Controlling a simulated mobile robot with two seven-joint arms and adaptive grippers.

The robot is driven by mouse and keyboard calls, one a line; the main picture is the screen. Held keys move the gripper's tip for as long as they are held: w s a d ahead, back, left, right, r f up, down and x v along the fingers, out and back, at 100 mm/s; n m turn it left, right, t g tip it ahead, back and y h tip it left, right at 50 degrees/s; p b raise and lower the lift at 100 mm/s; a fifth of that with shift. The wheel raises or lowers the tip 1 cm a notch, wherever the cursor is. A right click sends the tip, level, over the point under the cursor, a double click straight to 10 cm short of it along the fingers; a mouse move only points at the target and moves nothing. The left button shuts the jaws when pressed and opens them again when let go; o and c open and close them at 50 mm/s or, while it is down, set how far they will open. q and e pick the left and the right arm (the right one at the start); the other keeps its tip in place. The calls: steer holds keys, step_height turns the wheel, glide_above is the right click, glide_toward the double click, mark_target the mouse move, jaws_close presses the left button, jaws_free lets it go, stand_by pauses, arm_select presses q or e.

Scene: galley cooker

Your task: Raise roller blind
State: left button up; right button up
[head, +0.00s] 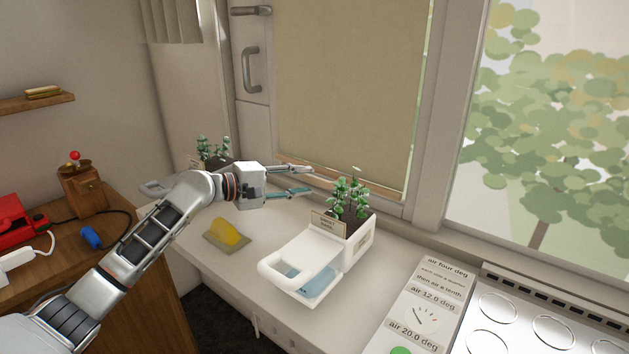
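The beige roller blind (350,85) hangs down over the left window pane, its lower edge close to the sill. A thin wooden bar (382,190) runs along its bottom. My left gripper (309,180) reaches in from the left, just in front of the bar's left part. Its two fingers are apart, one above the other, with nothing seen between them. The upper finger overlaps the bar in the picture; I cannot tell whether it touches. My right gripper is out of view.
A yellow sponge (229,232) lies on the counter. Another potted plant (213,150) is behind my arm. The cooktop (535,315) is at right.

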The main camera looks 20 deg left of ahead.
mark_target(310, 180)
arm_select(q)
steer(key=x, duration=0.3)
steer(key=shift+w+d+f, duration=0.1)
steer(key=shift+w+d, duration=0.1)
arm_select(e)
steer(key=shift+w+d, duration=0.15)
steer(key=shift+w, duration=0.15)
